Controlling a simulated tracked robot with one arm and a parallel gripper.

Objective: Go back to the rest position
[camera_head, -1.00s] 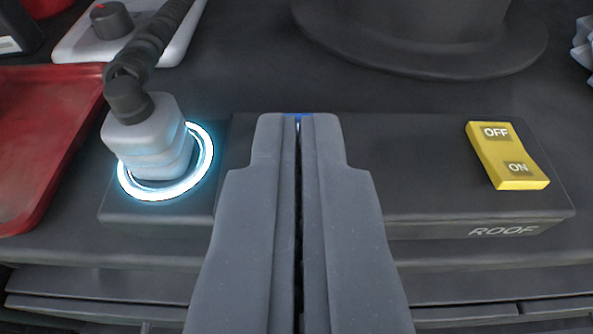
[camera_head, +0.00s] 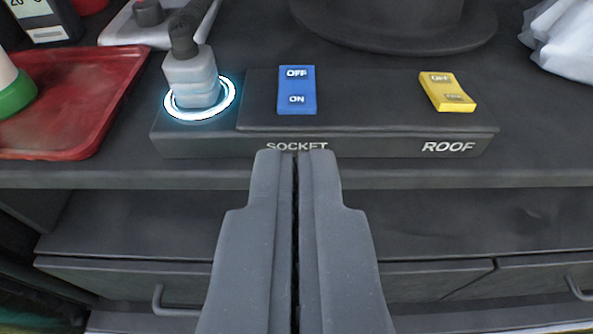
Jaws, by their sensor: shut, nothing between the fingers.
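My gripper (camera_head: 296,153) is shut and empty. On the box are a blue OFF/ON switch (camera_head: 297,90) above the label SOCKET and a yellow OFF/ON switch (camera_head: 447,91) above the label ROOF. A grey plug (camera_head: 192,76) with a dark cable stands in the box's left end, inside a glowing white-blue ring (camera_head: 231,99).
A red tray (camera_head: 100,92) lies on the dark counter (camera_head: 540,150) at left, with a green and white object (camera_head: 14,92) partly in view. A dark hat (camera_head: 396,42) sits behind the box. A pale crumpled thing (camera_head: 568,42) is at upper right. Drawers with handles (camera_head: 172,306) are below.

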